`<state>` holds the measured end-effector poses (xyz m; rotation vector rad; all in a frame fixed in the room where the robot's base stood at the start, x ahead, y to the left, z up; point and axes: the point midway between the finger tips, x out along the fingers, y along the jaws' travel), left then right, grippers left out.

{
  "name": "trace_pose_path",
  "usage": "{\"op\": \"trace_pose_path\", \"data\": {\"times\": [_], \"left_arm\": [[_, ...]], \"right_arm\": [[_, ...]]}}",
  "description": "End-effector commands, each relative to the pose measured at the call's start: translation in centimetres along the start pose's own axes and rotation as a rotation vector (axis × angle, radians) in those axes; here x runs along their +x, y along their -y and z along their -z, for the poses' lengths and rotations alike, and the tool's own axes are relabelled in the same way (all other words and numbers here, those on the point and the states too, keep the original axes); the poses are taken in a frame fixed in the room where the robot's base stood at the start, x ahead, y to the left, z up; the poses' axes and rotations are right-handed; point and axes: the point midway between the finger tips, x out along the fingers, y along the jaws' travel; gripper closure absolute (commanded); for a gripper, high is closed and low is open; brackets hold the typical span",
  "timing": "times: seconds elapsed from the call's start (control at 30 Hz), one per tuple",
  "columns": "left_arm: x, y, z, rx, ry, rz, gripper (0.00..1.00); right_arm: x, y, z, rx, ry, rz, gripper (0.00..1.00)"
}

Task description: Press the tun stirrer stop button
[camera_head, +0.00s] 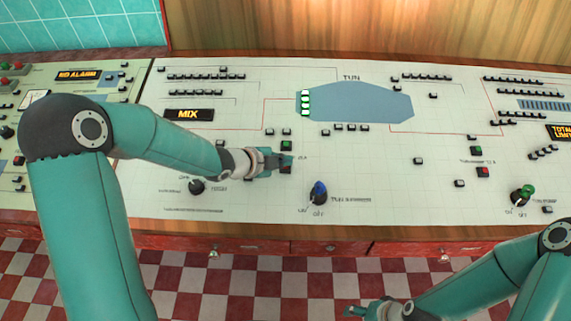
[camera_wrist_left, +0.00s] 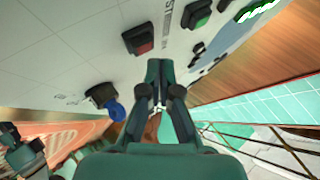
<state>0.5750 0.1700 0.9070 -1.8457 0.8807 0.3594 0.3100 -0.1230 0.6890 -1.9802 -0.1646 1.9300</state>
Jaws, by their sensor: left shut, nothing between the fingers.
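The red stop button (camera_wrist_left: 140,40) sits in a black square housing on the pale panel in the left wrist view. The green button (camera_wrist_left: 197,13) is beside it; it also shows in the head view (camera_head: 286,145). My left gripper (camera_head: 284,161) is shut and empty, just below the green button in the head view, where it hides the red button. In the left wrist view its closed fingertips (camera_wrist_left: 159,64) are close to the red button; I cannot tell whether they touch it. My right gripper (camera_head: 358,311) is low over the floor, its opening unclear.
A blue knob (camera_head: 319,192) stands up from the panel to the right of and below my left gripper. A black knob (camera_head: 196,186) is to the left. Another red button (camera_head: 483,171) and a green knob (camera_head: 525,192) are further right.

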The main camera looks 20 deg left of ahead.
Motion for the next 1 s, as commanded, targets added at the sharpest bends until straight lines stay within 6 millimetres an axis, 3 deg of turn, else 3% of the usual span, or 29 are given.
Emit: {"op": "trace_pose_path", "data": {"times": [0.37, 1.0], "left_arm": [[-0.2, 0.1, 0.1, 0.0, 0.0, 0.0, 1.0], [-3.6, 2.6, 2.6, 0.0, 0.0, 0.0, 1.0]], "right_arm": [[-0.1, 0.1, 0.0, 0.0, 0.0, 0.0, 0.38], [-3.1, 1.1, 0.0, 0.0, 0.0, 0.0, 0.38]]}}
